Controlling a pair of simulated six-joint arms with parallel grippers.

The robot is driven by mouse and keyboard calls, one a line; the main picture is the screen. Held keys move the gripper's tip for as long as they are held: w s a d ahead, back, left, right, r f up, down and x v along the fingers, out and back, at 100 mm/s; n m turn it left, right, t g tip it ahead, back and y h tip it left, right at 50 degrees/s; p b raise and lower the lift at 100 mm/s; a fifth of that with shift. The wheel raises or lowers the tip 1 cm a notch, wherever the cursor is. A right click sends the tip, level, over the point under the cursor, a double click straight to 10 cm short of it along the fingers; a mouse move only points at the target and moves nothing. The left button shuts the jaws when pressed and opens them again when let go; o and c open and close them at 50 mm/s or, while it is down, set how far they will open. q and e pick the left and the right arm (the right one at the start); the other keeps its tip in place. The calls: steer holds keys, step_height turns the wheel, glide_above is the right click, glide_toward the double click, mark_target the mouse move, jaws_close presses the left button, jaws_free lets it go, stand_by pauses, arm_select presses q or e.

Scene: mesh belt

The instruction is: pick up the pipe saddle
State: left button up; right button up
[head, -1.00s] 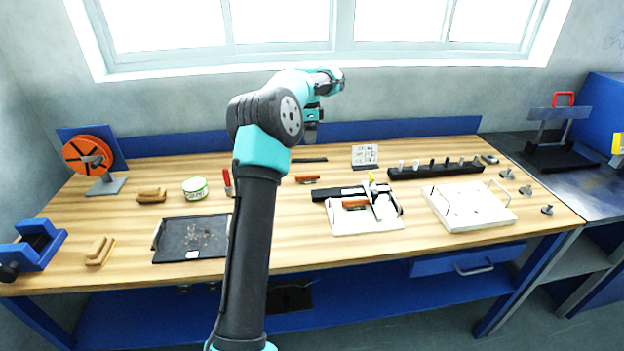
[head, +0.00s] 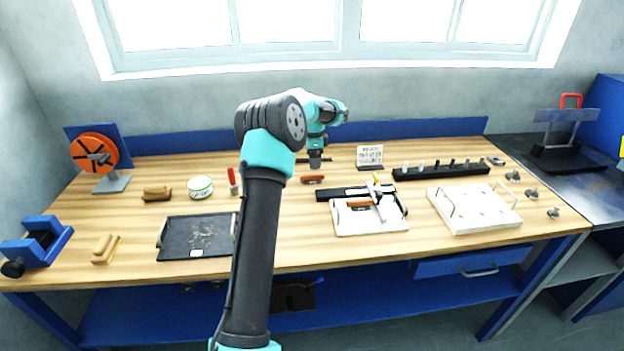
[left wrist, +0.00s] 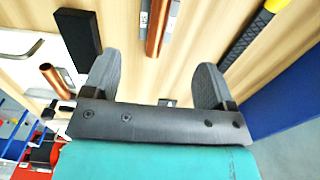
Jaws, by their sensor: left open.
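A copper, pipe-like piece (head: 313,179) lies on the bench just in front of my left gripper. It may be the pipe saddle, but I cannot tell for sure. In the left wrist view this copper piece (left wrist: 157,28) lies along a grey strip, ahead of and between the fingers. My left gripper (head: 316,164) points down over the back half of the bench. In the left wrist view its fingers (left wrist: 155,82) are wide apart with nothing held. My right gripper is not in view.
A white fixture (head: 375,225) with a black bar and another copper piece (head: 359,205) stands to the right. A dark tool with a yellow end (left wrist: 245,45) lies near the back. A black tray (head: 175,245), a green-labelled tin (head: 200,187) and a white tray (head: 490,218) stand around.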

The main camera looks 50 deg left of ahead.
mark_target(313, 175)
arm_select(q)
steer(key=shift+f, duration=1.15)
steer(key=shift+f, duration=0.1)
steer(key=shift+s+d+f, duration=0.1)
steer(key=shift+f, duration=1.15)
steer(key=shift+s+d+f, duration=0.1)
steer(key=shift+f, duration=1.15)
steer(key=shift+f, duration=0.15)
steer(key=shift+c, duration=0.4)
steer(key=c, duration=1)
